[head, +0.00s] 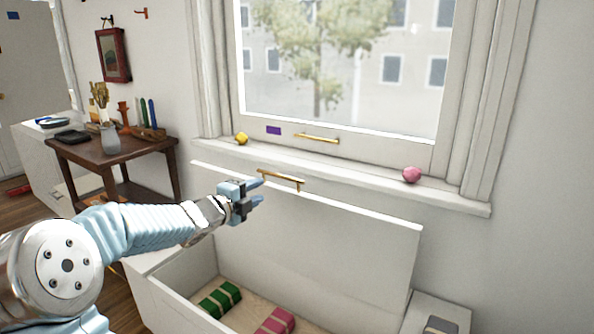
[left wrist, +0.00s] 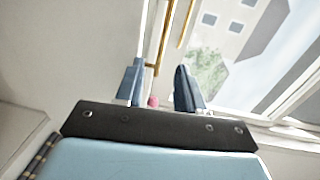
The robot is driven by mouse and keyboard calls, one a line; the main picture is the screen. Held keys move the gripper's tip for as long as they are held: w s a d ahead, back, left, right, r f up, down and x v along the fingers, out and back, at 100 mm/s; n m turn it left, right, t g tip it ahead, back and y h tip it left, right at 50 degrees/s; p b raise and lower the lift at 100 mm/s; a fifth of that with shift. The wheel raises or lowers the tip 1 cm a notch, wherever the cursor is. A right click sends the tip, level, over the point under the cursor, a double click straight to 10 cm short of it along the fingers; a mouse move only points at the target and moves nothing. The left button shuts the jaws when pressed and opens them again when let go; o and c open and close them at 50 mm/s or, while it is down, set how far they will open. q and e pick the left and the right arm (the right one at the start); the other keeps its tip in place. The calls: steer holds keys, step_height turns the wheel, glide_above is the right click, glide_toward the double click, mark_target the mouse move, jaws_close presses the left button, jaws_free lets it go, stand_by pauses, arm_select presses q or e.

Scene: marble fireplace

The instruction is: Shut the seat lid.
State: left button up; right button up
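The seat lid (head: 330,235) is a white panel standing raised, close to upright, at the back of the open bench seat (head: 165,295) in the head view. A brass handle (head: 281,180) sits near its top edge. My left gripper (head: 261,191) is open and empty, in front of the lid just left of the handle. In the left wrist view its two fingers (left wrist: 157,82) are spread apart, with a brass bar (left wrist: 164,40), apparently the lid's handle, beyond and between them. Contact cannot be told. My right gripper is in neither view.
Inside the seat lie a green striped bundle (head: 219,299) and a pink one (head: 275,321). Above the lid, the window sill (head: 330,169) holds a yellow object (head: 241,138) and a pink ball (head: 411,174). A wooden side table (head: 105,150) stands at left.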

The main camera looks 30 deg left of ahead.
mark_target(280, 177)
arm_select(q)
steer(key=w, duration=0.9)
steer(key=w+d, duration=0.1)
steer(key=w, duration=0.4)
steer(key=shift+f+p, duration=0.3)
steer(key=shift+f, duration=0.05)
jaws_close()
steer(key=shift+s, duration=0.1)
